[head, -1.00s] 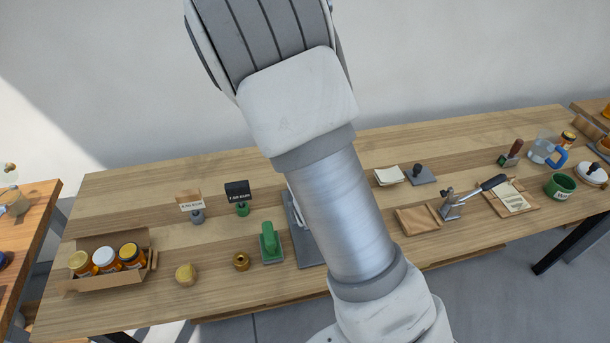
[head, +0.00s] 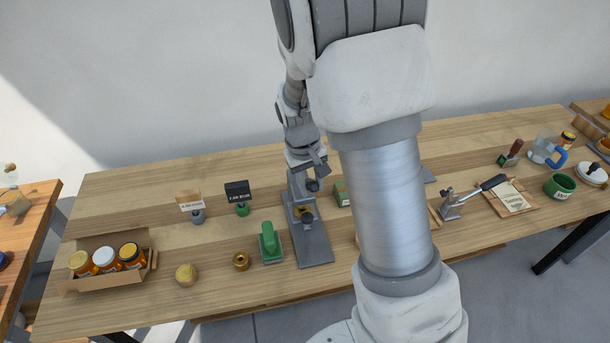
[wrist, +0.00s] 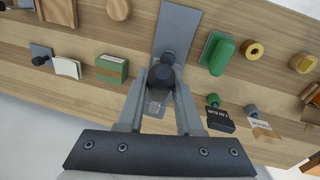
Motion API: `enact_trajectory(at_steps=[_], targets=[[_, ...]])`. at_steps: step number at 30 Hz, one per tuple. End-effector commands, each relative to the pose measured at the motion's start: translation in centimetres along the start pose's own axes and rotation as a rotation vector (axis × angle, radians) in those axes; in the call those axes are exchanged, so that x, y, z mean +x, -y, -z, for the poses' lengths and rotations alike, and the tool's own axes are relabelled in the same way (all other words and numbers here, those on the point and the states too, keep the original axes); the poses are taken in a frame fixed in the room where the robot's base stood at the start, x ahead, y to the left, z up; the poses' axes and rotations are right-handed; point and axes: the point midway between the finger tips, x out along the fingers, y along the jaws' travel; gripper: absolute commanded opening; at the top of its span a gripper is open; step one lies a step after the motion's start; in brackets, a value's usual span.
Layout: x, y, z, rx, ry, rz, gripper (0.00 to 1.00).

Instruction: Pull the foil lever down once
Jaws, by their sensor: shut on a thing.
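A grey press (head: 312,247) with a flat base and an upright column stands near the middle of the table. Its lever ends in a dark knob (head: 313,186), which also shows in the wrist view (wrist: 161,79). My gripper (head: 315,170) is at the top of the press, with its fingers on both sides of the knob in the wrist view (wrist: 160,95), shut on it. A small gold-coloured thing (head: 301,211) sits on the press below the lever, partly hidden. The lever arm itself is mostly hidden by my gripper.
A green box (head: 342,193) is close on the right. My arm hides part of the table.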

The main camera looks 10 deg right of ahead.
Motion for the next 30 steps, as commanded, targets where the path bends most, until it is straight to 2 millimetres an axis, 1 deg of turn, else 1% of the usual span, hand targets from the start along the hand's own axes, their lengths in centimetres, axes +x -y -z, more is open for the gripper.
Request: enact_trajectory(at_steps=[2,3,5,6,8,16,19,30], targets=[[-0.1,0.0,0.3,0.000,-0.012,0.000,0.00],[-0.1,0.1,0.3,0.000,-0.013,0.000,0.36],[0.0,0.1,0.3,0.000,-0.013,0.000,0.47],[0.0,0.1,0.2,0.000,-0.012,0.000,0.55],[0.0,0.1,0.2,0.000,-0.011,0.000,0.64],[0.0,0.0,0.1,0.000,-0.009,-0.001,0.64],[-0.3,0.0,0.1,0.000,-0.009,-0.001,0.64],[-3.2,0.0,0.1,-0.001,-0.008,-0.001,0.64]])
